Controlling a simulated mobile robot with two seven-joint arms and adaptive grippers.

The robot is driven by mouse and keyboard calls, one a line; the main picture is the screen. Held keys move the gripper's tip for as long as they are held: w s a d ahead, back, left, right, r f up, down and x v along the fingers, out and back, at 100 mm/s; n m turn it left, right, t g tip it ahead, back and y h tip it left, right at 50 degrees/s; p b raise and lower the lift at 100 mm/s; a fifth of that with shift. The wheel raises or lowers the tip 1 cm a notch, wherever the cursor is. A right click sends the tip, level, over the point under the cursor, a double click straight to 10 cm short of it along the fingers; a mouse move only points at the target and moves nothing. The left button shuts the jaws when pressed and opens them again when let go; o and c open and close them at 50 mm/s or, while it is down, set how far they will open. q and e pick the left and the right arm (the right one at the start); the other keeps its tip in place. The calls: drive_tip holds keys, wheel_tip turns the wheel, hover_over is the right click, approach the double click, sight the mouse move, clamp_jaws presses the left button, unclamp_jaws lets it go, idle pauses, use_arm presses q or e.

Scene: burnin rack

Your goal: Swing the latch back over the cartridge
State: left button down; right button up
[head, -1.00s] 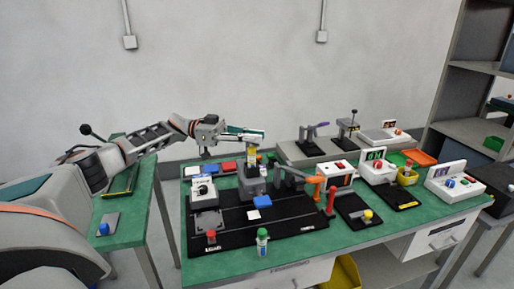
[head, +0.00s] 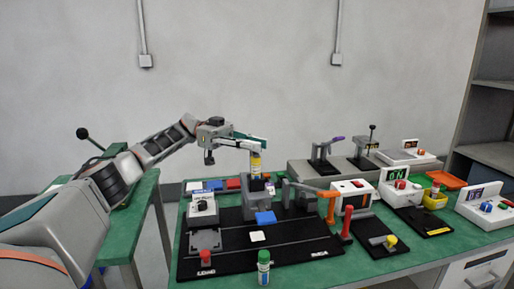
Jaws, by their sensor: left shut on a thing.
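My left gripper (head: 254,146) reaches in from the left and is shut on the upper end of the cartridge (head: 256,165). The cartridge is upright, with yellow, blue and white bands. Its lower end is at the top of a grey block (head: 253,190) on the black board; I cannot tell how deep it sits. My right gripper is not in view.
A green-capped vial (head: 263,267) stands in front. A red post (head: 347,224) stands right of the latch. Several instruments fill the right side.

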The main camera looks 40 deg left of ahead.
use_arm(q)
drive_tip(key=shift+f, duration=0.1)
drive_tip(key=c, duration=2.2)
unclamp_jaws()
drive_tip(key=shift+o, duration=0.5)
wheel_tip(320, 180, up, 10)
drive_tip(key=shift+r, duration=0.1)
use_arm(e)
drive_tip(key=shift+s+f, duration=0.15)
